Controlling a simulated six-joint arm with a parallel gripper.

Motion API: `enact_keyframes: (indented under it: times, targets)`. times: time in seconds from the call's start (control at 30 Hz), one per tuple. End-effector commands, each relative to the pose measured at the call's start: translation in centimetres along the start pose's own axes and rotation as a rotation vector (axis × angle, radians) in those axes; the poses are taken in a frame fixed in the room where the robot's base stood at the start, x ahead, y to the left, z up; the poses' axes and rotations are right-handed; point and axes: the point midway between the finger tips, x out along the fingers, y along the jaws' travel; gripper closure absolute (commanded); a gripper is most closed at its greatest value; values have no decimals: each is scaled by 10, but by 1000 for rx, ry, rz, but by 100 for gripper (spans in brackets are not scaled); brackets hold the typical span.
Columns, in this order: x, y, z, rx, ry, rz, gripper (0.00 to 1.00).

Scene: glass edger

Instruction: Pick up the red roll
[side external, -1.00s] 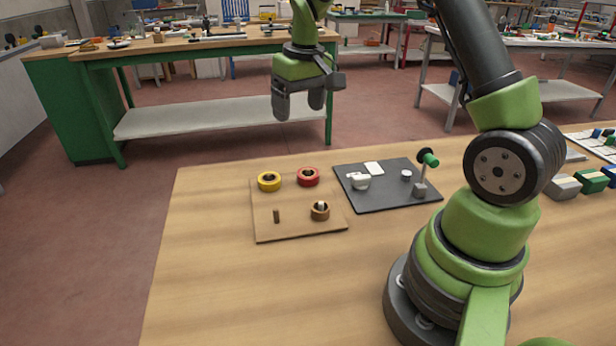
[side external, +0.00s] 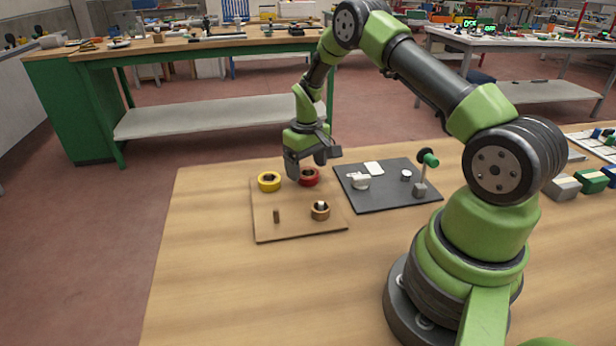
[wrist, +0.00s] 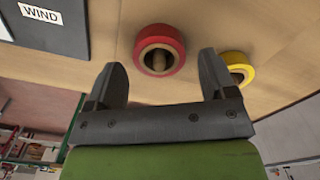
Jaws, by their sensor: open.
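The red roll (side external: 309,178) sits at the back of the wooden board (side external: 290,226), around a wooden peg that shows through its middle in the wrist view (wrist: 174,46). My gripper (side external: 306,172) is open and empty just above the red roll, with its fingers partly in front of it in the side view. In the wrist view the gripper's two fingers (wrist: 160,75) are spread apart and the red roll lies beyond their tips, between them. I cannot tell whether a fingertip touches the roll.
A yellow roll (side external: 269,182) stands close to the left of the red one. In front are a bare peg (side external: 276,216) and a brown roll (side external: 320,211). The table's left front is clear.

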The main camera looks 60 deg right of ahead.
Motion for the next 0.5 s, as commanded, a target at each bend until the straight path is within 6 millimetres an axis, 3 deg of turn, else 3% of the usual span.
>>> enact_keyframes:
  times: [0.13,0.37,0.5]
  targets:
    - [14,0,0,0,-1,-1,22]
    - [14,0,0,0,0,-1,22]
    - [14,0,0,0,0,-1,54]
